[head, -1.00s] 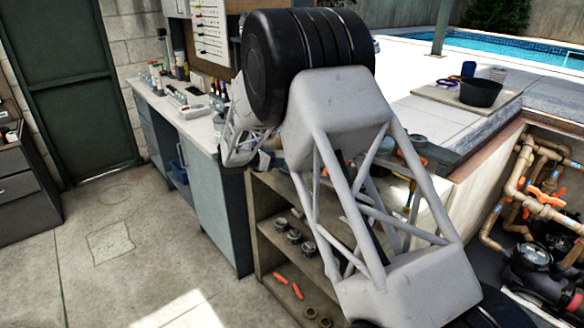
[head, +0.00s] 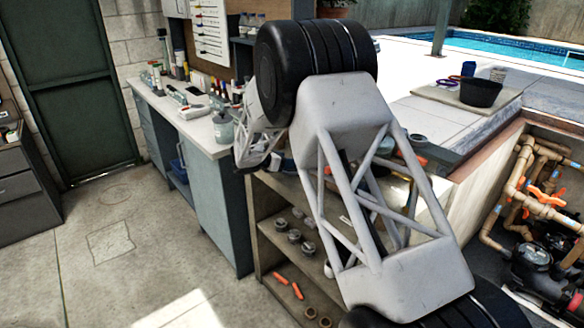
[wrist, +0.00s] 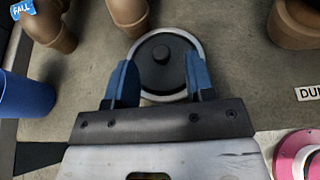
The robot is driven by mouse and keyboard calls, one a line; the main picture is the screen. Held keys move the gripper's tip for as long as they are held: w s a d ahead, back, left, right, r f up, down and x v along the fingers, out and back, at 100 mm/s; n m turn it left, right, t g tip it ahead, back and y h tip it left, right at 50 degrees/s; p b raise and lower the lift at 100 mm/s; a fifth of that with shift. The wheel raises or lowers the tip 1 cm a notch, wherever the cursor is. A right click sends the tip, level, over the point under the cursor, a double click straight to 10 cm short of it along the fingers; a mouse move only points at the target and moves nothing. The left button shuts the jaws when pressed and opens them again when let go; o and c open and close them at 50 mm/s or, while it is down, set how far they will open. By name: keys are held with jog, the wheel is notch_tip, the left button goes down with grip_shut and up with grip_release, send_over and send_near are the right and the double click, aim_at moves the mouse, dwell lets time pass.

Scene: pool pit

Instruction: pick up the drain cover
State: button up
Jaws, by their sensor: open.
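In the wrist view a round dark disc with a central knob and a pale rim (wrist: 160,63) lies on a grey-brown surface; it looks like the drain cover. My gripper (wrist: 158,75) is open, with one blue-tipped finger on each side of the disc's near part. The jaws appear empty. I cannot tell how high the fingertips are above the surface or whether they touch the rim. In the head view my own arm hides the gripper and the disc.
In the wrist view, brown fittings stand at upper left (wrist: 130,12) and upper right (wrist: 294,25). A blue cup (wrist: 25,94) is at left, a pink and white ring (wrist: 296,155) at lower right.

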jog(key=shift+x, duration=1.2)
grip_shut()
